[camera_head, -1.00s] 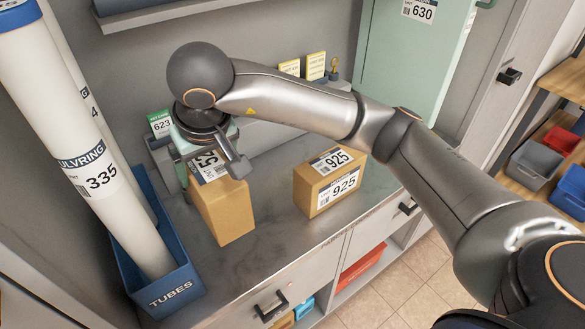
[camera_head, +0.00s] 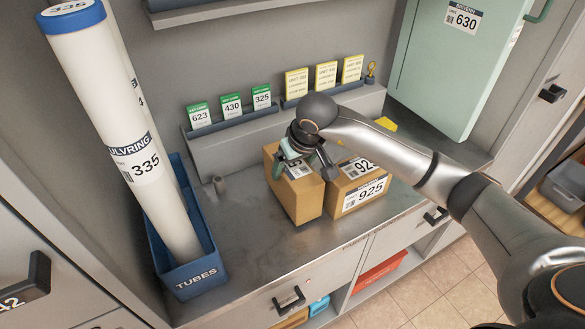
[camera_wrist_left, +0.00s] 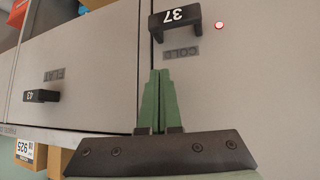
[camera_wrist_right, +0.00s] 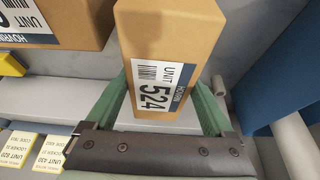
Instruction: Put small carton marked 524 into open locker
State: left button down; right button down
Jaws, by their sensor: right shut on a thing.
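The small carton marked 524 (camera_wrist_right: 165,90) sits between the green fingers of my right gripper (camera_wrist_right: 162,105). In the head view this brown carton (camera_head: 297,203) is upright, close beside the carton marked 925 (camera_head: 362,192). My right gripper (camera_head: 306,163) is shut on its top from above. I cannot tell whether its base touches the counter. My left gripper (camera_wrist_left: 157,100) is shut and empty, in front of drawer fronts numbered 37 and 43; it is outside the head view. A mint-green panel marked 630 (camera_head: 450,60) stands at the upper right; no open locker interior shows.
A blue bin marked TUBES (camera_head: 194,277) with tall white tubes (camera_head: 140,150) stands left on the metal counter (camera_head: 250,240). Several green and yellow cards stand in holders on a ledge behind. Counter between bin and carton is clear.

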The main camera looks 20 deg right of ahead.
jog(key=shift+f, duration=0.65)
jog(key=shift+f, duration=0.15)
grip_release()
